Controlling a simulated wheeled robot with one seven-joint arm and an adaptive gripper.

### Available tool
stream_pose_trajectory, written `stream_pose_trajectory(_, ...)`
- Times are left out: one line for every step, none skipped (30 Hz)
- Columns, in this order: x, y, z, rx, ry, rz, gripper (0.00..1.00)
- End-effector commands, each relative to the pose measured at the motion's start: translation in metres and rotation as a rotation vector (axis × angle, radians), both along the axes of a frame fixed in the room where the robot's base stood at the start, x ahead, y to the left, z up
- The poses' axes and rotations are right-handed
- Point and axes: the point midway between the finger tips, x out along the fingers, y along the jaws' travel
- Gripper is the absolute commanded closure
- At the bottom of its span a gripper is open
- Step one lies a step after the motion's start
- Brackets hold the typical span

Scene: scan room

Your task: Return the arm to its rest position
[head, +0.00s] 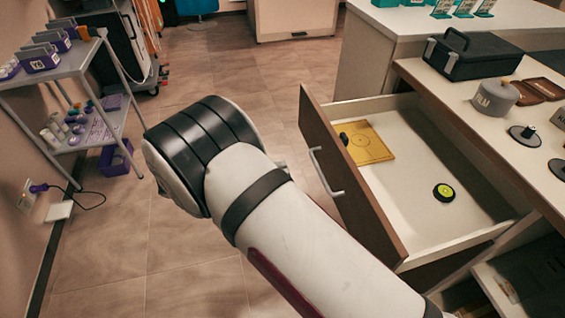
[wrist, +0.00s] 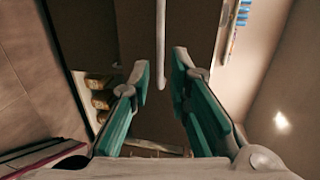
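My arm (head: 290,225) reaches across the front of the head view, and its bent joint hides what lies beyond it. My gripper (wrist: 161,72) shows in the wrist view with its two teal-padded fingers apart and nothing between them. A pale bar handle (wrist: 161,45) on a dark panel lies beyond the fingertips; I cannot tell how far. In the head view the gripper is hidden. A drawer (head: 440,245) stands pulled out to the right of my arm, with a bar handle (head: 325,172) on its brown front.
The drawer holds a yellow board (head: 367,146) and a small black-and-yellow disc (head: 443,192). The counter (head: 440,85) above bears a black case (head: 472,55) and a grey weight (head: 494,98). A grey cart (head: 75,70) stands at left. Tiled floor (head: 250,75) is clear between.

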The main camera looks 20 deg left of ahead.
Motion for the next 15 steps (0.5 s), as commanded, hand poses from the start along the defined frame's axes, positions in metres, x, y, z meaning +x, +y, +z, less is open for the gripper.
stream_pose_trajectory(0.000,0.000,0.000,0.000,0.000,0.000,0.82)
stream_pose_trajectory(0.000,0.000,0.000,0.000,0.000,0.000,0.82)
stream_pose_trajectory(0.000,0.000,0.000,0.000,0.000,0.000,0.82)
stream_pose_trajectory(0.000,0.000,0.000,0.000,0.000,0.000,0.82)
stream_pose_trajectory(0.000,0.000,0.000,0.001,-0.001,0.000,0.82)
stream_pose_trajectory(0.001,-0.001,0.002,0.005,-0.002,-0.005,0.82)
stream_pose_trajectory(0.002,-0.003,0.004,0.012,-0.006,-0.011,0.82)
stream_pose_trajectory(0.004,-0.005,0.007,0.023,-0.012,-0.021,0.82)
stream_pose_trajectory(0.007,-0.009,0.013,0.045,-0.022,-0.042,0.82)
stream_pose_trajectory(0.009,-0.014,0.019,0.067,-0.033,-0.063,0.82)
stream_pose_trajectory(0.013,-0.020,0.027,0.093,-0.048,-0.088,0.82)
stream_pose_trajectory(0.017,-0.030,0.038,0.135,-0.072,-0.130,0.82)
stream_pose_trajectory(0.021,-0.039,0.048,0.170,-0.092,-0.166,0.82)
stream_pose_trajectory(0.024,-0.048,0.058,0.207,-0.116,-0.204,0.82)
stream_pose_trajectory(0.028,-0.061,0.072,0.261,-0.151,-0.261,0.82)
